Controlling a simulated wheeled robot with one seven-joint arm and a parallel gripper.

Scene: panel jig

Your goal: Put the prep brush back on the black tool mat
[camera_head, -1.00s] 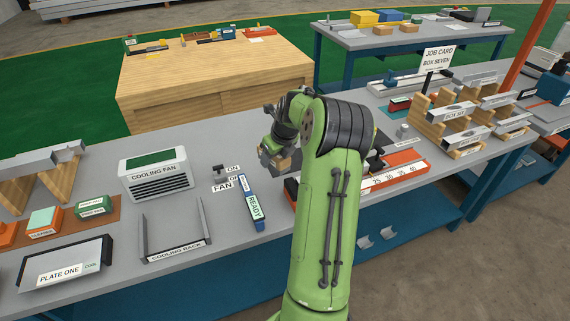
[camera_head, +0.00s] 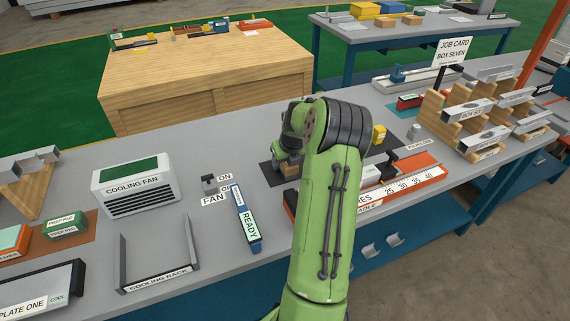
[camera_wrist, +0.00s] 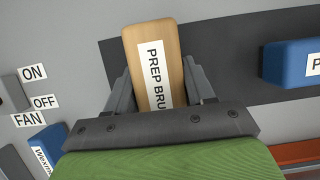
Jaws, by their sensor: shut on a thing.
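The prep brush (camera_wrist: 157,60) is a tan wooden block with a white label, partly cut off as "PREP BRU". My gripper (camera_wrist: 160,88) is shut on it, one finger on each side. The black tool mat (camera_wrist: 225,48) shows behind and to the right of the brush in the wrist view. In the head view the mat's left part (camera_head: 268,174) shows beside my gripper (camera_head: 288,168), and my arm hides much of the rest. Whether the brush touches the mat cannot be told.
A blue block (camera_wrist: 290,63) with a cut-off label lies on the mat, right of the brush. The fan switch (camera_head: 209,183) and blue READY marker (camera_head: 246,220) are to the left.

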